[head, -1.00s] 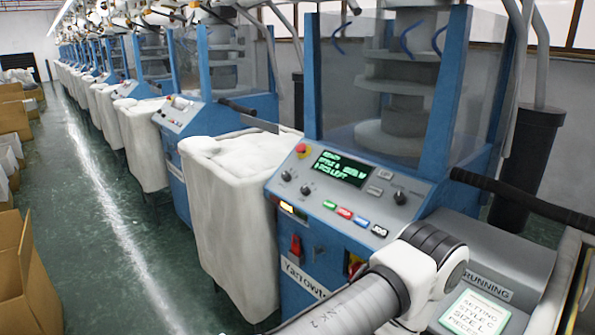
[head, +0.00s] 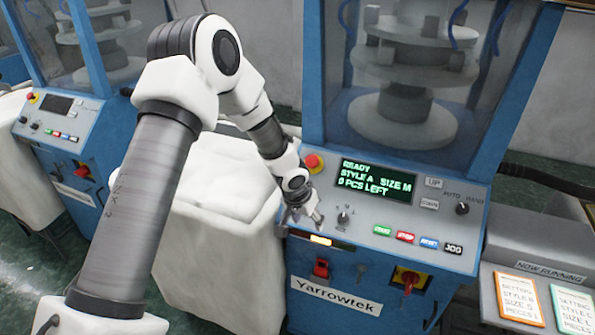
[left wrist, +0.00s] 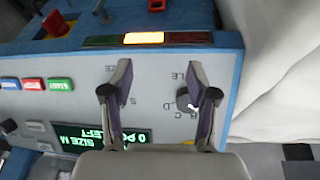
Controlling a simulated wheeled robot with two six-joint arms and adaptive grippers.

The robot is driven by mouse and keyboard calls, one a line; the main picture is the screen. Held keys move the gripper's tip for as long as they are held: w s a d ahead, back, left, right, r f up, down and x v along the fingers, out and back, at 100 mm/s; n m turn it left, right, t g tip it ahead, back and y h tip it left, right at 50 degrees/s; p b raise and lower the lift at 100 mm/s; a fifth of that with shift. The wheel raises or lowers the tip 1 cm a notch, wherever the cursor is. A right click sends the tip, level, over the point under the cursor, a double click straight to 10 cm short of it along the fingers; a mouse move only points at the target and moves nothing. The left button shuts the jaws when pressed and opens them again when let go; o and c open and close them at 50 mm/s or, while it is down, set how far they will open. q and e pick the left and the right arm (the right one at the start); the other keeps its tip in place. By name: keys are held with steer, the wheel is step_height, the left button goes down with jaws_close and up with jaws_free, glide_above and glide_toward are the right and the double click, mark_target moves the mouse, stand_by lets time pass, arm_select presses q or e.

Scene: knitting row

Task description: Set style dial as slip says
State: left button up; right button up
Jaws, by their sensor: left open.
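My left gripper (head: 306,217) is open and empty over the left part of the grey control panel (head: 345,238). In the left wrist view the open fingers (left wrist: 158,75) straddle a patch of panel. The black style dial (left wrist: 184,103) shows between them, close to the right finger, with B, C, D letters beside it. In the head view the arm hides this dial; the size dial (head: 343,217) shows to its right. The display (head: 376,182) reads READY, STYLE A, SIZE M, 0 PCS LEFT. An orange-edged slip (head: 520,300) reads style B, size S. A teal-edged slip (head: 572,308) reads size L; its style letter is unclear.
A red stop button (head: 313,163) is close beside my left wrist. Coloured buttons (head: 405,237) line the panel's front, with an amber lamp (head: 320,240) lit below left. A white fabric bin (head: 220,225) stands left of the machine. A NOW RUNNING tray (head: 540,266) is at right.

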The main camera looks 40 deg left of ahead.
arm_select(q)
steer(key=w+a+r+y, duration=0.1)
steer(key=w+a+r, duration=0.2)
steer(key=a+r, duration=0.3)
steer(key=shift+w+d+f+n+t+p, duration=0.3)
steer(key=shift+w+d+f+p, duration=0.7)
steer(key=shift+f+p, duration=0.2)
steer(key=x, duration=0.1)
steer(key=p+x, duration=0.1)
steer(key=x, duration=0.1)
steer(key=shift+a, duration=0.35)
steer(key=shift+a+f, duration=0.1)
steer(key=shift+f, duration=0.4)
arm_select(e)
step_height(320, 180, up, 5)
steer(key=shift+f, duration=0.15)
arm_select(q)
steer(key=shift+d, duration=0.25)
steer(key=shift+w, duration=0.1)
steer(key=c, duration=0.6)
steer(key=shift+a, duration=0.1)
jaws_close()
